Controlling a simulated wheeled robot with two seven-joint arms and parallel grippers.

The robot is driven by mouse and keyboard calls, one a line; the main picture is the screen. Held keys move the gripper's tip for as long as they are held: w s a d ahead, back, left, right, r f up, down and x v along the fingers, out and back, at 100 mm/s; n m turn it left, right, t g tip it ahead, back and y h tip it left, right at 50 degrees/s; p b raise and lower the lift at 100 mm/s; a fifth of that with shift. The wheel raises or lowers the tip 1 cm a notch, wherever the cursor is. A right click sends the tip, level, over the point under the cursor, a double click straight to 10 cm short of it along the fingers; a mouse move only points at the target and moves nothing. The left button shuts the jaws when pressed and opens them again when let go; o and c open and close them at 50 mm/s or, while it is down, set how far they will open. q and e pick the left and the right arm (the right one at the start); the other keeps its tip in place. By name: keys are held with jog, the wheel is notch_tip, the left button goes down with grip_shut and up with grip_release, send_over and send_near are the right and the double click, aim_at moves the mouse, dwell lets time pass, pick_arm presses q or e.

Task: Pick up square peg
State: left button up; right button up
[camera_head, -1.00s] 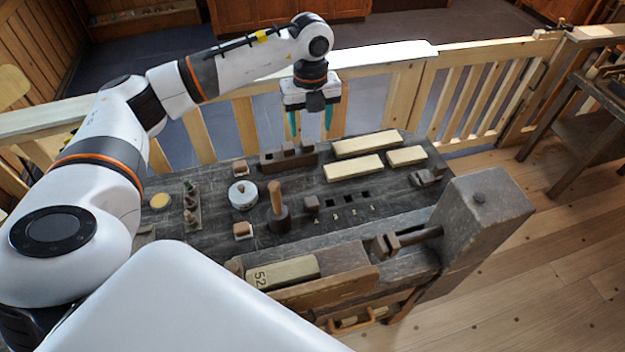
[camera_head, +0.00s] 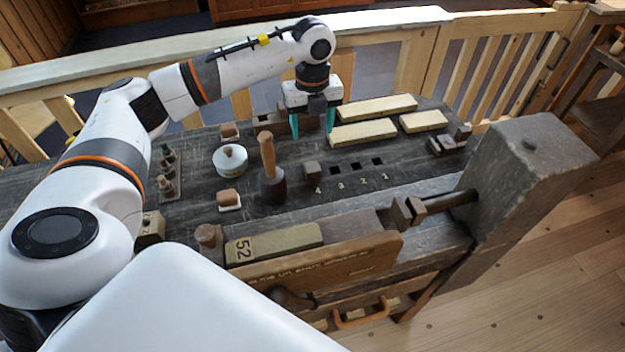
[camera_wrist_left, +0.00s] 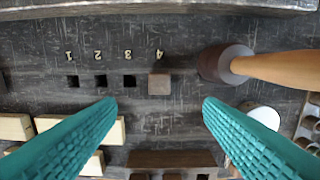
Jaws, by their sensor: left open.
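The square peg (camera_head: 311,171) is a small dark wooden block standing at the number 4, at the left end of a row of square holes (camera_head: 357,166) in the dark bench top. In the left wrist view the peg (camera_wrist_left: 159,83) lies just beyond and between the fingertips. My left gripper (camera_head: 313,126) is open and empty, pointing down above the bench, behind the peg in the head view. Its teal fingers also show in the left wrist view (camera_wrist_left: 160,106), apart from the peg. My right gripper is not in view.
A mallet (camera_head: 268,172) stands close left of the peg. Pale wooden bars (camera_head: 362,132) lie behind the holes, and a dark holed block stands near the gripper. A round white tin (camera_head: 230,160) and a vise (camera_head: 415,207) are also on the bench (camera_head: 330,197).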

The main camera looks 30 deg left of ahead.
pick_arm(q)
jog(key=f, duration=0.2)
jog(key=p, duration=0.1)
send_over(312, 166)
jog(key=f, duration=0.5)
jog(key=shift+s+d, duration=0.1)
jog(key=shift+s, duration=0.1)
jog(key=shift+f, duration=0.65)
notch_tip(312, 166, down, 4)
jog(key=shift+w+f+p, duration=0.15)
jog(key=shift+f+p, duration=0.05)
jog(key=shift+p, duration=0.7)
jog(key=shift+f, duration=0.35)
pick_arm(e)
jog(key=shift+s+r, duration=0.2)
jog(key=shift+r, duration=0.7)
pick_arm(q)
jog(key=shift+c, duration=0.3)
